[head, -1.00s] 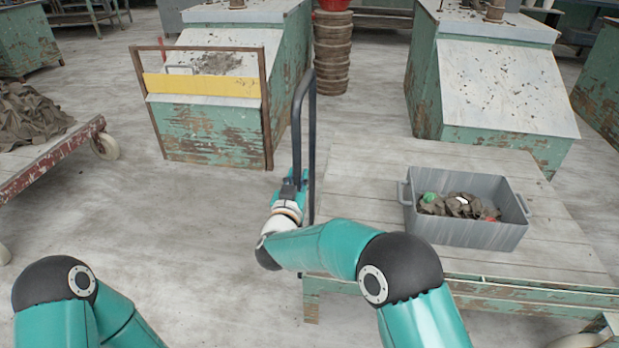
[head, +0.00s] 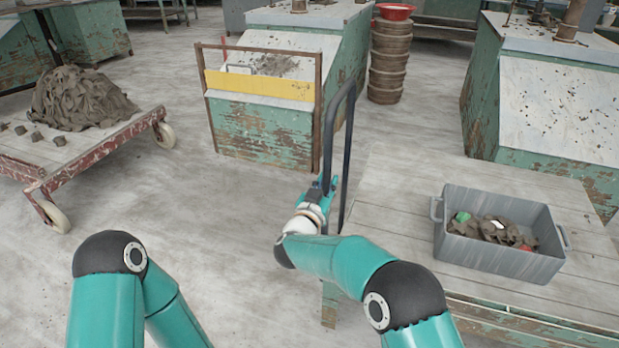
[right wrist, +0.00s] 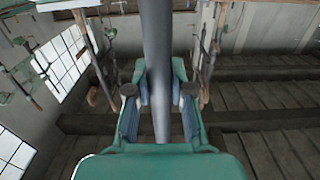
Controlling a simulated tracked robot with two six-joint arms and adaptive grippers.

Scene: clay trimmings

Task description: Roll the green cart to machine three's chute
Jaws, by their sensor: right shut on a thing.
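The green cart has a pale plank top (head: 390,215) and a worn green frame, and stands at the lower right of the head view. A dark upright hoop handle (head: 350,130) rises at its left end. My right gripper (head: 324,188) is shut on the handle's near upright, and the bar also runs between its fingers in the right wrist view (right wrist: 160,85). A machine (head: 262,125) with a yellow bar across its sloped front stands beyond the handle. No machine number is readable. My left gripper is outside the frames; only its arm shows.
A grey bin (head: 500,258) with clay scraps sits on the green cart. A red-edged cart (head: 95,150) with a clay heap stands at left. Stacked round tubs (head: 388,62) and another machine (head: 550,100) stand behind. Floor at left centre is clear.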

